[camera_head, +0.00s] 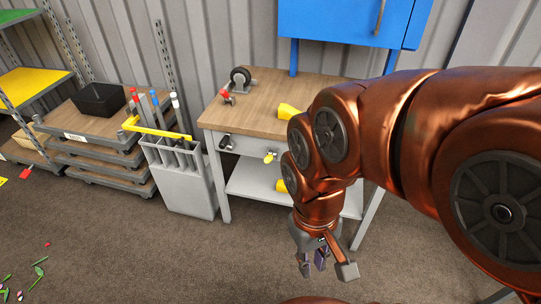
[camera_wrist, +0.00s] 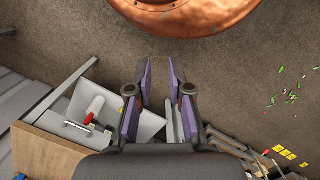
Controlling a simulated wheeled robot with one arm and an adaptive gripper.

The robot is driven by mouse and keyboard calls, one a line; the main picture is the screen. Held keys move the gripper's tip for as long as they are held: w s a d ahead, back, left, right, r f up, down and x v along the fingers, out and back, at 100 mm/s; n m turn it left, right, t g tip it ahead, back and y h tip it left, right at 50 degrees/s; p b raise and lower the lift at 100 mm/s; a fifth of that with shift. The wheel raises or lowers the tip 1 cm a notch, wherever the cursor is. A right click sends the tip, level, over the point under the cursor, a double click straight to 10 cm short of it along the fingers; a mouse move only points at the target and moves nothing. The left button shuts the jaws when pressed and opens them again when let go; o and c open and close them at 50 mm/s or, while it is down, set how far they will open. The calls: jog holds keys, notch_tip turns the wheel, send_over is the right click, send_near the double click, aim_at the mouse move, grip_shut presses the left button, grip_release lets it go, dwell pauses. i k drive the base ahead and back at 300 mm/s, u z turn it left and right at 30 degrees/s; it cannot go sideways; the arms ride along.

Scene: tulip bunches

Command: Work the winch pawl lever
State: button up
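My gripper (camera_head: 322,264) hangs low in front of the workbench (camera_head: 262,124), pointing down over the floor. In the wrist view its two purple-padded fingers (camera_wrist: 161,62) stand apart with only floor between them, so it is open and empty. A small grey device with a black wheel (camera_head: 240,77) stands on the back left of the bench top. A small red-tipped fitting (camera_head: 227,96) sits in front of it at the left edge. I cannot tell which fitting is the winch pawl lever. My gripper is well apart from both, and my arm hides the bench's right part.
The bench front carries a black fitting (camera_head: 226,143) and a yellow one (camera_head: 269,157). A grey bin (camera_head: 186,184) with upright tools stands left of the bench, beside stacked pallets (camera_head: 95,142). A blue cabinet (camera_head: 340,22) hangs above. The floor (camera_head: 150,255) in front is mostly clear.

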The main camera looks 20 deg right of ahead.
aim_at(269, 157)
jog(key=k, duration=1.1)
jog(key=u, duration=0.85)
jog(key=i, duration=1.6)
jog(key=z, duration=0.4)
jog(key=i, duration=0.45)
jog(key=z, duration=0.45)
